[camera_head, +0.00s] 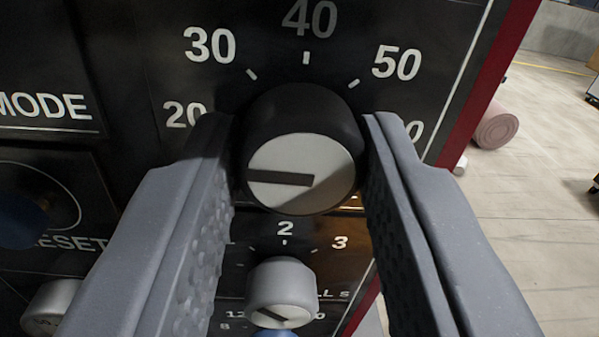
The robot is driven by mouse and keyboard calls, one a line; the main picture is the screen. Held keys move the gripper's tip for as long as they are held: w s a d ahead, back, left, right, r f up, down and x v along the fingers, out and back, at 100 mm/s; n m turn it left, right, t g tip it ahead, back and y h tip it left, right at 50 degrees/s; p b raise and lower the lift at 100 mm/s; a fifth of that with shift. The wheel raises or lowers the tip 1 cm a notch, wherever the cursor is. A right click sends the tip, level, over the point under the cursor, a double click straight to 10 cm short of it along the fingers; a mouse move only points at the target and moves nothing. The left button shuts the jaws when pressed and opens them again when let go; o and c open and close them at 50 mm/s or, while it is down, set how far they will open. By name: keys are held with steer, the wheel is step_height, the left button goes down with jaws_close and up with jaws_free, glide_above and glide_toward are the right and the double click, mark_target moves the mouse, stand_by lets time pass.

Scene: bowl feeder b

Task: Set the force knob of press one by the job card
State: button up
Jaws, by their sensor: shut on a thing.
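The force knob (301,172) is a large black knob with a white face, in the upper middle of the view. A dark bar on its face runs from near the centre to the left edge. Scale numbers 20, 30, 40 and 50 arc around it on the black panel (140,50); another number at the right is partly covered by a finger. My gripper (301,135) is shut on the knob, one grey finger on each side. The scale just left of the bar is hidden by the left finger. No job card is in view.
A smaller grey knob (282,290) with a 2 and 3 scale sits just below, between my fingers. A MODE label, a RESET label with a blue button (20,220) and another grey knob (48,306) are at left. Beyond the panel's red edge, a pink roll (495,127) lies on the floor.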

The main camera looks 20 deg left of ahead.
steer(key=m+b, duration=0.4)
steer(key=m, duration=0.1)
steer(key=shift+w+d+m, duration=0.1)
steer(key=shift+m, duration=0.2)
steer(key=m+b, duration=0.3)
steer(key=shift+m, duration=0.3)
steer(key=m+b, duration=0.2)
steer(key=m, duration=0.1)
steer(key=shift+m, duration=0.3)
steer(key=shift+w+d+m+g+b, duration=0.15)
steer(key=shift+m+b, duration=0.2)
steer(key=shift+m, duration=0.7)
steer(key=shift+m+g+b, duration=0.15)
steer(key=shift+m+b, duration=0.15)
steer(key=shift+m, duration=0.75)
steer(key=shift+f, duration=0.1)
steer(key=o, duration=1)
steer(key=shift+w, duration=0.1)
steer(key=shift+c, duration=0.2)
